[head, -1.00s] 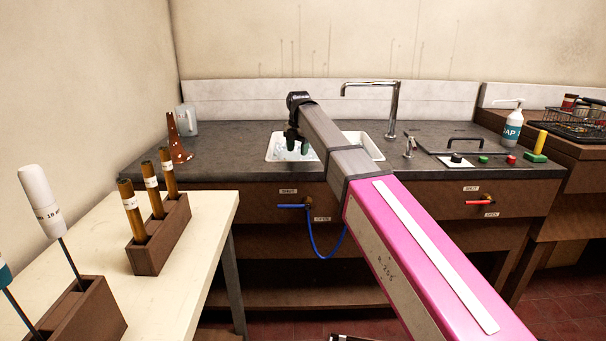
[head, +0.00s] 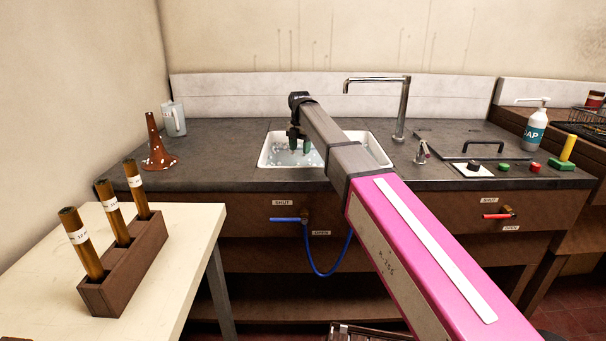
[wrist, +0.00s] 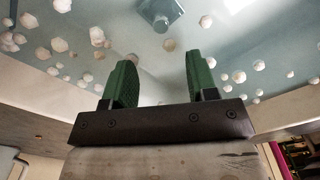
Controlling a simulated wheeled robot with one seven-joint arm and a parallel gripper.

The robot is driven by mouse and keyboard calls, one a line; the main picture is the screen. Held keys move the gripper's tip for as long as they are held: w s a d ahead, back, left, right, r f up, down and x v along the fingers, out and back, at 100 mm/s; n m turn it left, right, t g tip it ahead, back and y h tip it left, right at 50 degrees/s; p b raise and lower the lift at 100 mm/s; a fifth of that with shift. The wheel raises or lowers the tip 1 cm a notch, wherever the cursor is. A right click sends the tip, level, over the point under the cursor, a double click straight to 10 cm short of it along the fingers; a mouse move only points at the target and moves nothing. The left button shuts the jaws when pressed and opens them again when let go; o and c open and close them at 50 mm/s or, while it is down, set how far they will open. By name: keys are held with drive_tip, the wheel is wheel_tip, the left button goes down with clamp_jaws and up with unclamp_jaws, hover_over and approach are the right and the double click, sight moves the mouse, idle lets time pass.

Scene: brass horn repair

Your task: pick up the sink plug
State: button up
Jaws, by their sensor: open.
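The sink (head: 272,163) is a white-rimmed basin set in the dark counter, holding water with pale foam flecks. In the wrist view, a squarish blue-grey piece with a round knob (wrist: 160,14) lies on the basin floor at the top edge of the picture, partly cut off; it looks like the sink plug. The plug cannot be made out in the head view. My gripper (head: 299,147) is over the left part of the basin, pointing down. In the wrist view its green fingers (wrist: 159,65) are apart and empty, with the plug beyond the gap between them.
A tall faucet (head: 402,110) stands behind the sink. A brown spotted cone (head: 155,142) and a clear jug (head: 174,120) are on the counter at left. A soap bottle (head: 535,130) and colored blocks are at right. A pale table (head: 185,250) with a tube rack (head: 130,262) is at front left.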

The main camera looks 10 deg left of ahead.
drive_tip(key=shift+f, duration=0.2)
wheel_tip(320, 180, down, 10)
drive_tip(key=shift+f, duration=0.2)
idle(0.3)
drive_tip(key=shift+c, duration=0.3)
clamp_jaws()
